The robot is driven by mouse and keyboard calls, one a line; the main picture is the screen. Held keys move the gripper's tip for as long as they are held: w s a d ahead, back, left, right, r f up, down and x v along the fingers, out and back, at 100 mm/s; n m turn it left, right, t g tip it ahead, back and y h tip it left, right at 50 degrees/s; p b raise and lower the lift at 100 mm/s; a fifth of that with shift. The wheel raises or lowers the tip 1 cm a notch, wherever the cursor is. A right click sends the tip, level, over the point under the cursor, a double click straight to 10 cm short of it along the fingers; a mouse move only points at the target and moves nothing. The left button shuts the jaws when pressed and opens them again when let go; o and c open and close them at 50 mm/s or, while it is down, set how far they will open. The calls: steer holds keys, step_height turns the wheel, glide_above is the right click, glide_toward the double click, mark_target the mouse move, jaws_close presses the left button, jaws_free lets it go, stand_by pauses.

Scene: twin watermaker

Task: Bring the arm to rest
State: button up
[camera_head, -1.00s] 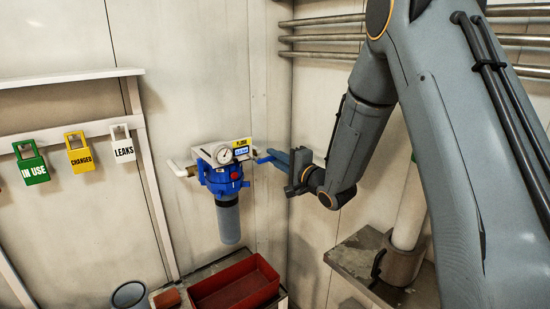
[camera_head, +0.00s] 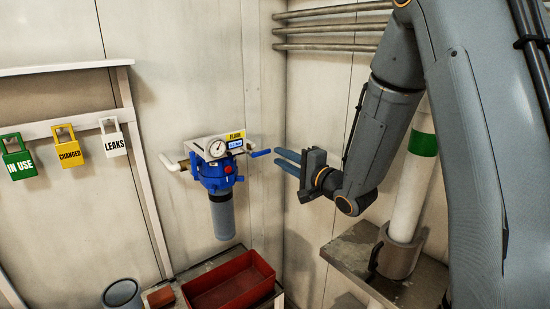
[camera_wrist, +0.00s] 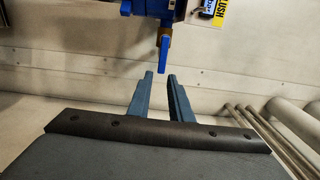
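My gripper (camera_head: 277,158) is at the middle of the head view, its two blue fingers apart with nothing between them. It points left toward the blue filter housing (camera_head: 214,178) on the wall. The blue valve handle (camera_head: 261,153) at the housing's right side is just beyond the fingertips, with a small gap. In the wrist view my gripper (camera_wrist: 160,75) is open, and the blue handle (camera_wrist: 163,54) stands ahead of the fingers, untouched. My arm reaches in from the right of the head view.
A red tray (camera_head: 230,291) and a grey bucket (camera_head: 122,295) are below the filter. Green, yellow and white tags (camera_head: 113,145) hang on a rail at left. Pipes (camera_head: 330,29) run along the upper right wall. A white column (camera_head: 409,195) stands behind my arm.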

steer(key=shift+s+d, duration=0.35)
steer(key=shift+s, duration=0.15)
steer(key=s+d+f+n+g+h, duration=0.5)
steer(key=s+d+f+h, duration=0.2)
steer(key=d+f+h, duration=0.15)
steer(key=s+d+f+n+g, duration=0.1)
steer(key=s+n+g, duration=0.1)
steer(key=s, duration=0.5)
steer(key=s+f+n+g+h, duration=0.1)
steer(key=s+g, duration=0.3)
steer(key=s, duration=0.4)
steer(key=s+d+f+n+g, duration=0.1)
steer(key=s+f+n+g, duration=0.1)
steer(key=s, duration=0.5)
steer(key=shift+s+d+f+n+g, duration=0.3)
steer(key=shift+s+f+n+g, duration=0.1)
steer(key=shift+n, duration=0.3)
steer(key=shift+w+h, duration=0.1)
steer(key=shift+h, duration=0.15)
